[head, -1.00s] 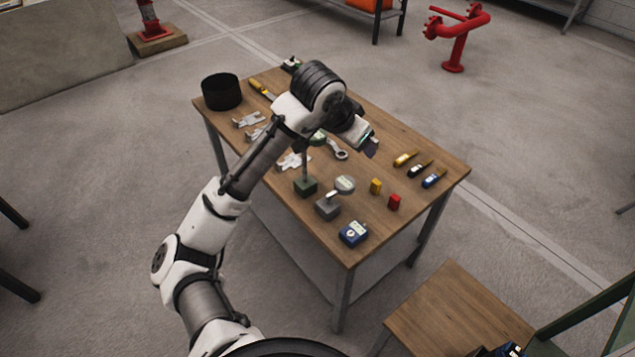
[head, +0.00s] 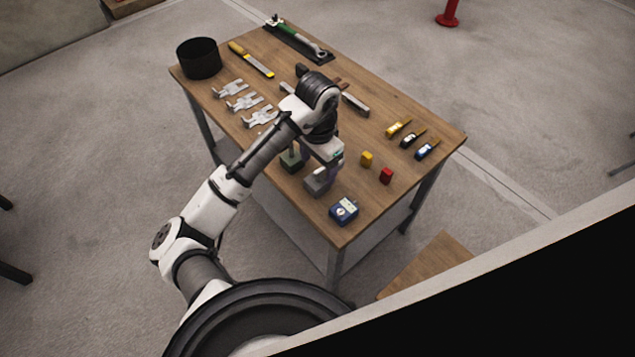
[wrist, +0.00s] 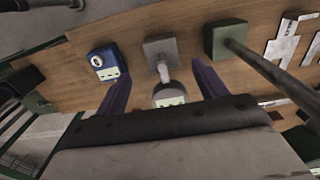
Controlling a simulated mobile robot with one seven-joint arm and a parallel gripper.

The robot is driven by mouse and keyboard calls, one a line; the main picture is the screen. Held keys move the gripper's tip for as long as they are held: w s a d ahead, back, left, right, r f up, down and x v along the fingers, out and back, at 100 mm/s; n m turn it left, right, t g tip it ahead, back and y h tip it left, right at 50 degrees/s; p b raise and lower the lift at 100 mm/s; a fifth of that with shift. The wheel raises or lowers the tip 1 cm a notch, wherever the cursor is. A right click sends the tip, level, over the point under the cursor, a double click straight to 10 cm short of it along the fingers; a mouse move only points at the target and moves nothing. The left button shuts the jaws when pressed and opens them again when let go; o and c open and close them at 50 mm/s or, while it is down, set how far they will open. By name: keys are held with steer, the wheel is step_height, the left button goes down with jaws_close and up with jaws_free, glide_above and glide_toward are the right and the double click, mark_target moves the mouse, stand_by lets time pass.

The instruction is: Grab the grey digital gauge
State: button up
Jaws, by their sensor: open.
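The grey digital gauge shows in the wrist view as a square grey base (wrist: 160,46) with a short stem and a round head with a pale display (wrist: 169,94). In the head view its grey base (head: 318,184) is partly hidden by my gripper (head: 328,168). In the wrist view my gripper (wrist: 162,68) is open, with one dark blue finger on each side of the gauge's head and stem. I see a gap on both sides. Whether a finger touches the gauge I cannot tell.
A dark green stand (wrist: 224,40) with a long post is close to the right finger. A blue meter (wrist: 107,62) is near the left finger; it also shows in the head view (head: 343,211). Yellow (head: 366,159) and red (head: 386,176) blocks lie to the right on the table.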

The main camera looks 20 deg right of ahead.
steer(key=shift+w+f, duration=0.15)
steer(key=shift+f, duration=2.75)
jaws_close()
